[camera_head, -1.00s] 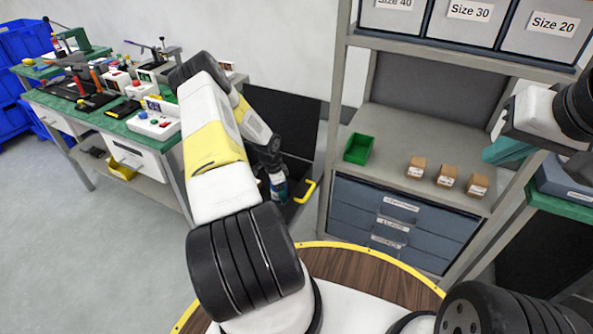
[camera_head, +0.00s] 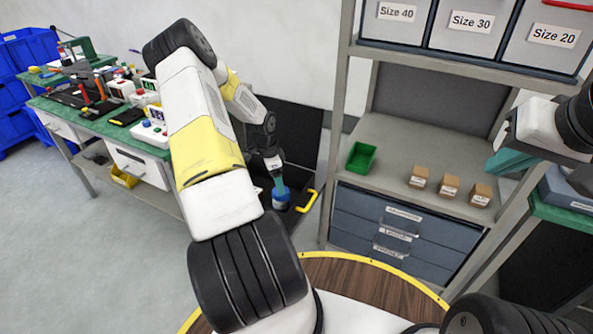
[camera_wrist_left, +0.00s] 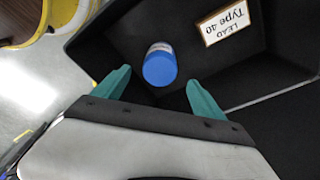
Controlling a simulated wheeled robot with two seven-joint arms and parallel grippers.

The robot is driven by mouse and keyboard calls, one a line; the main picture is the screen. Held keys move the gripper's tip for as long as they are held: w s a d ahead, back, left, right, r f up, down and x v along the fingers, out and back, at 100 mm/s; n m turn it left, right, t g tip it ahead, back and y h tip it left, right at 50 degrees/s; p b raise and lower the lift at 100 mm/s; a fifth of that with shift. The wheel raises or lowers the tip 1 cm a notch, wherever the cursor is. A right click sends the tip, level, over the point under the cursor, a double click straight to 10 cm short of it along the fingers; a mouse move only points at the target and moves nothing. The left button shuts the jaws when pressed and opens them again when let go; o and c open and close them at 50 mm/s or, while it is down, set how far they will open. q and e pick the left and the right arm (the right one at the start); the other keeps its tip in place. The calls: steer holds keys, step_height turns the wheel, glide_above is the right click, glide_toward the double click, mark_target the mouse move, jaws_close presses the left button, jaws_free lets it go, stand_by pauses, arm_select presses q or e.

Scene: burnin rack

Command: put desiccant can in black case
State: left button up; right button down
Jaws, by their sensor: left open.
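The desiccant can (camera_wrist_left: 160,64), with a blue lid, is inside the black case (camera_wrist_left: 120,35) in the left wrist view, beside a label reading "LEAD Type 40". In the head view the can (camera_head: 281,200) shows as blue and white under my left gripper (camera_head: 279,184). My left gripper, with teal fingers, is open in the wrist view (camera_wrist_left: 160,88); the can is just past its fingertips, with gaps to both. The black case (camera_head: 301,137) has its lid raised, and my left arm hides part of it. My right gripper (camera_head: 506,160) is at the right; its finger gap is unclear.
A yellow handle (camera_head: 307,201) is on the case's right side. A grey shelf (camera_head: 400,145) holds a green bin (camera_head: 361,157) and several small brown boxes (camera_head: 450,185). A green workbench (camera_head: 100,125) with tools stands at the left. Open floor lies in front of it.

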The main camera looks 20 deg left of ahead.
arm_select(q)
steer(key=s+d+r+n+y, duration=0.1)
steer(key=s+d+r, duration=0.15)
steer(key=r, duration=0.65)
steer(key=s+d+r+n+t, duration=0.1)
steer(key=d+r, duration=0.3)
steer(key=r, duration=0.5)
steer(key=s+d+r+n+y, duration=0.1)
steer(key=d+r, duration=0.2)
steer(key=r, duration=0.6)
steer(key=s+d+r+n+t+h, duration=0.1)
steer(key=s+d+r+n, duration=0.1)
steer(key=s+d+r, duration=0.2)
steer(key=s+d+r+n+t+h, duration=0.1)
steer(key=s+d+r, duration=0.3)
steer(key=s, duration=0.5)
steer(key=s+d+r+n+t, duration=0.2)
steer(key=s+d+r+n, duration=0.1)
steer(key=s+d+r, duration=0.2)
steer(key=shift+s+r+h, duration=0.4)
steer(key=shift+s+r, duration=0.45)
steer(key=shift+s, duration=0.4)
